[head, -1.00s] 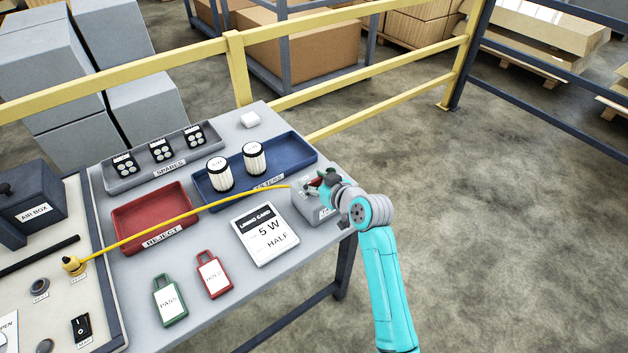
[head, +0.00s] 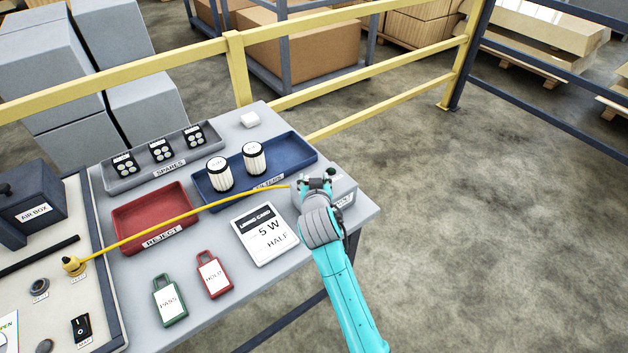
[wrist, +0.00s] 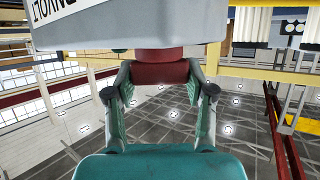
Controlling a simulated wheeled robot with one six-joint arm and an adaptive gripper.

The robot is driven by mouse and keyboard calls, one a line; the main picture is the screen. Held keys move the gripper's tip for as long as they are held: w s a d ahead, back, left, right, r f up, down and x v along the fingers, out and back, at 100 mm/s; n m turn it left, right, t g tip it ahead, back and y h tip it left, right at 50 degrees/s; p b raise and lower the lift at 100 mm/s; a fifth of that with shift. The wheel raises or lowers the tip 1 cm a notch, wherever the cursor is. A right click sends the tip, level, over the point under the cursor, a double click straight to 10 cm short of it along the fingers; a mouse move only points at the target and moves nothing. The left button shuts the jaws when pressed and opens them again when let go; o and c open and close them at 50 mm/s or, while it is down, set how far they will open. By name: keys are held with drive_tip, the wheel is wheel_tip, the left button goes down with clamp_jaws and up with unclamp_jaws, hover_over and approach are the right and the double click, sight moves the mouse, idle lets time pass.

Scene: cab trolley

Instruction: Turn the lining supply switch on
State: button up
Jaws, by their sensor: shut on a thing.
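The supply box (head: 345,197), a small grey box with a white label, stands at the right end of the table. My gripper (head: 316,181) is over its top, seen from behind. In the wrist view, the grey box (wrist: 130,32) fills the upper left with its label upside down and cut off. There my gripper (wrist: 160,82) is shut on a dark red piece (wrist: 160,72), which looks like the switch's handle. My gripper and wrist hide most of the switch in the head view. I cannot tell its on or off position.
A yellow cable (head: 180,218) runs across the table to the box. A lining card (head: 265,235), a blue tray (head: 290,150) with two filters, a red reject tray (head: 130,215), and green and red tags (head: 213,275) lie left. Yellow rails (head: 380,87) stand behind. The floor right is clear.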

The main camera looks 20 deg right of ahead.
drive_tip(key=m+g+h, duration=0.2)
drive_tip(key=m+h, duration=0.1)
drive_tip(key=m+g+h, duration=0.1)
drive_tip(key=m+h, duration=0.2)
drive_tip(key=shift+w+a+g, duration=0.1)
drive_tip(key=shift+g, duration=0.3)
drive_tip(key=m+g+h, duration=0.3)
drive_tip(key=m+g, duration=0.2)
drive_tip(key=shift+m, duration=0.3)
drive_tip(key=o, duration=1.2)
drive_tip(key=v, duration=1.2)
drive_tip(key=shift+f, duration=0.1)
